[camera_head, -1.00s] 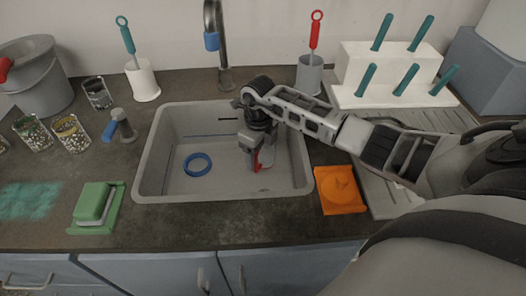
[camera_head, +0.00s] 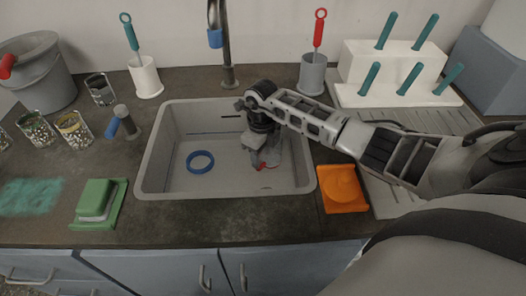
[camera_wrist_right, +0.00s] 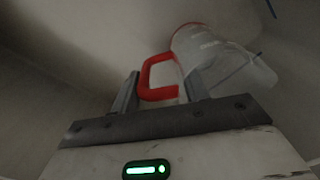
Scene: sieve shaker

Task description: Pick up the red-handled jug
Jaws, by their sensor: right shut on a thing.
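The red-handled jug is a clear, pale beaker with a red rim and a red loop handle. In the right wrist view the jug (camera_wrist_right: 212,62) lies tilted, and its red handle (camera_wrist_right: 158,93) sits between the two fingers of my right gripper (camera_wrist_right: 160,92). My right gripper (camera_head: 259,155) reaches down into the sink and is shut on the jug's handle. In the head view the gripper mostly hides the jug, with a bit of red (camera_head: 261,167) showing low down. I cannot tell whether the jug touches the sink floor. My left gripper is not in view.
The grey sink (camera_head: 152,170) has walls around the gripper. A blue ring (camera_head: 200,162) lies in it, left of the gripper. The tap (camera_head: 226,50) stands behind. An orange sponge holder (camera_head: 342,189) is right of the sink, a green one (camera_head: 97,203) left.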

